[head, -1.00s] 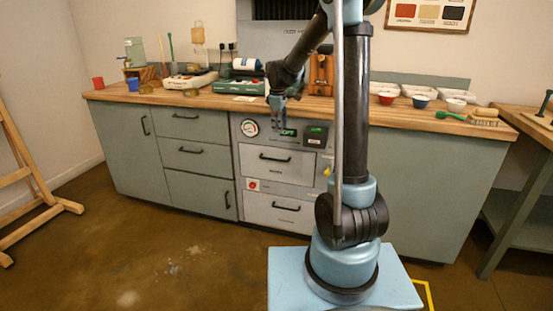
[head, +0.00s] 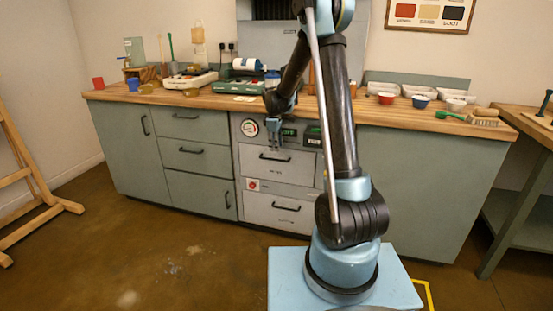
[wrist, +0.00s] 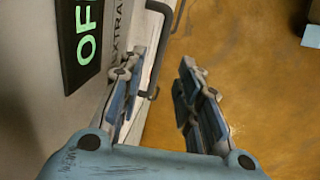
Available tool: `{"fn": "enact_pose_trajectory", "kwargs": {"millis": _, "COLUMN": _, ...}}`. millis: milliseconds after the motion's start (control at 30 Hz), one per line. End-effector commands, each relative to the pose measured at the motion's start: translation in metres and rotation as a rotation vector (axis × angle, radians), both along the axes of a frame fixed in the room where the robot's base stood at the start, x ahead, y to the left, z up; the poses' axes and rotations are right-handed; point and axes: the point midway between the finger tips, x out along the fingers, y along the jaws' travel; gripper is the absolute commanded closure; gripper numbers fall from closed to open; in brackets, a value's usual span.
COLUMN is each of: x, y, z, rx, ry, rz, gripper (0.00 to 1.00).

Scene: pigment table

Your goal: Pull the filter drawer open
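A grey unit is built into the bench with two pale drawers. The upper drawer (head: 250,164) and the lower drawer (head: 262,213) look shut, each with a dark bar handle. Their labels are too small to read, so I cannot tell which is the filter drawer. My gripper (head: 275,148) is in front of the unit, just above the upper drawer's handle (head: 275,157). In the wrist view my gripper (wrist: 158,70) is open and empty. A dark handle (wrist: 156,50) shows beyond the fingertips, nearer the left finger; I cannot tell whether they touch.
A black display (wrist: 82,38) reading OFF is beside the left finger. A round gauge (head: 249,128) and a red button (head: 253,185) are on the unit's front. The worktop (head: 222,101) above holds jars and bowls. The floor (head: 190,255) before the drawers is clear.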

Motion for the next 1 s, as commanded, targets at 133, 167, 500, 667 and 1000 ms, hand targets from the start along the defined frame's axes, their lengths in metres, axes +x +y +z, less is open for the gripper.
{"fn": "enact_pose_trajectory", "kwargs": {"millis": 133, "x": 0.005, "y": -0.002, "z": -0.024, "rx": 0.0, "ry": 0.0, "rz": -0.001, "gripper": 0.69}}
{"fn": "enact_pose_trajectory", "kwargs": {"millis": 167, "x": 0.006, "y": -0.002, "z": -0.028, "rx": 0.0, "ry": 0.0, "rz": -0.001, "gripper": 0.69}}
{"fn": "enact_pose_trajectory", "kwargs": {"millis": 500, "x": 0.012, "y": -0.004, "z": -0.067, "rx": 0.0, "ry": 0.0, "rz": 0.0, "gripper": 0.69}}
{"fn": "enact_pose_trajectory", "kwargs": {"millis": 667, "x": 0.014, "y": -0.004, "z": -0.075, "rx": 0.0, "ry": 0.0, "rz": 0.0, "gripper": 0.69}}
{"fn": "enact_pose_trajectory", "kwargs": {"millis": 1000, "x": 0.014, "y": -0.005, "z": -0.076, "rx": 0.0, "ry": 0.0, "rz": 0.0, "gripper": 0.73}}
